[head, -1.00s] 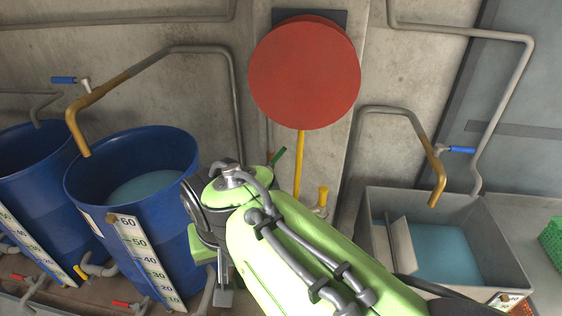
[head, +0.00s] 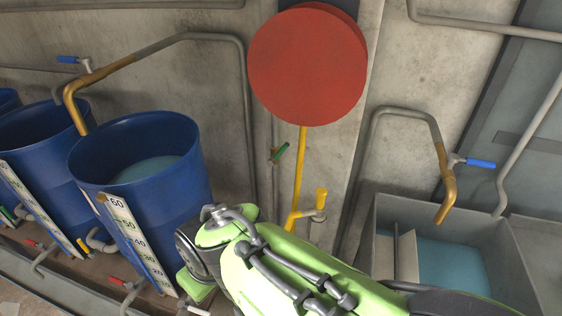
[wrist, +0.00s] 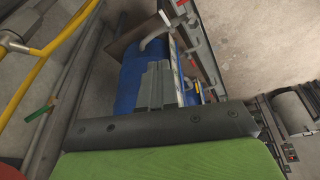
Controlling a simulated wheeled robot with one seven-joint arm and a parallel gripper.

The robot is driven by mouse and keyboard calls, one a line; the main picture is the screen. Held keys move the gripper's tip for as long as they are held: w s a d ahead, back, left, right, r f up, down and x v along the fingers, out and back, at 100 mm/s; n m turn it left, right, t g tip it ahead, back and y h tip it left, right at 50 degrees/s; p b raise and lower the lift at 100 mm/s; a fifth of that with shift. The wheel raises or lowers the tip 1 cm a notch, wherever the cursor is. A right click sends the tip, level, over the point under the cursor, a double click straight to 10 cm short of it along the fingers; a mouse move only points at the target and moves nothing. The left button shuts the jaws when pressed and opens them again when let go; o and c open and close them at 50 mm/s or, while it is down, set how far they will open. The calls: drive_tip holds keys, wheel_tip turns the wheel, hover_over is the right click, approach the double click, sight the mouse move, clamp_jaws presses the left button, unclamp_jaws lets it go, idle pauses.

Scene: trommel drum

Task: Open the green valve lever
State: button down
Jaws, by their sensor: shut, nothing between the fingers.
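The green valve lever (head: 280,152) sits on a thin grey pipe on the concrete wall, left of the yellow pole. It is tilted, with its upper end to the right. It also shows at the left of the wrist view (wrist: 40,112), on a grey pipe. My gripper's grey fingers (wrist: 157,72) are shut and empty in the wrist view, with the blue barrel behind them. The lever is apart from the fingers, off to their left. In the head view my green arm is below the lever, and the fingers cannot be made out.
A large red disc (head: 307,64) is above the lever on the yellow pole (head: 299,178), which has a yellow handle (head: 321,198). Blue barrels (head: 140,195) stand at the left. A grey water basin (head: 384,212) stands at the right. Wall pipes run on both sides.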

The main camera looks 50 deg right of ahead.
sight(304, 214)
drive_tip(key=w+f+m+t+y+b, duration=0.15)
drive_tip(key=w+f+y+b, duration=0.3)
drive_tip(key=f, duration=0.65)
drive_tip(key=w+f+m+t+y+b, duration=0.1)
drive_tip(key=w+f+m+y+b, duration=0.3)
drive_tip(key=f, duration=0.6)
drive_tip(key=w+d+r+m+t+h+b, duration=0.2)
drive_tip(key=w+d+m+t+h, duration=0.1)
drive_tip(key=d+m+t, duration=0.4)
drive_tip(key=w+d+r+m+t+h+b, duration=0.1)
drive_tip(key=w+d+r+m+t+h, duration=0.15)
drive_tip(key=d+m+t, duration=0.45)
drive_tip(key=s+d+m+g+h+b, duration=0.1)
drive_tip(key=s+d+m+h, duration=0.2)
drive_tip(key=d+m+h, duration=0.1)
drive_tip(key=s+d+m+g+h+b, duration=0.1)
drive_tip(key=s+d+m+h+b, duration=0.1)
drive_tip(key=d+h, duration=0.4)
drive_tip(key=s+d+m+g+h+b, duration=0.1)
drive_tip(key=s+d+m+h, duration=0.4)
drive_tip(key=d, duration=0.5)
drive_tip(key=shift+d+r+m+b, duration=0.1)
drive_tip(key=shift+d+m+b, duration=0.15)
drive_tip(key=shift+m+b, duration=0.35)
drive_tip(key=r+p+x, duration=0.1)
drive_tip(key=p+x, duration=0.1)
drive_tip(key=x, duration=1.6)
drive_tip(key=shift+d+r+h, duration=0.15)
drive_tip(key=shift+r+h, duration=0.15)
drive_tip(key=shift+r, duration=0.1)
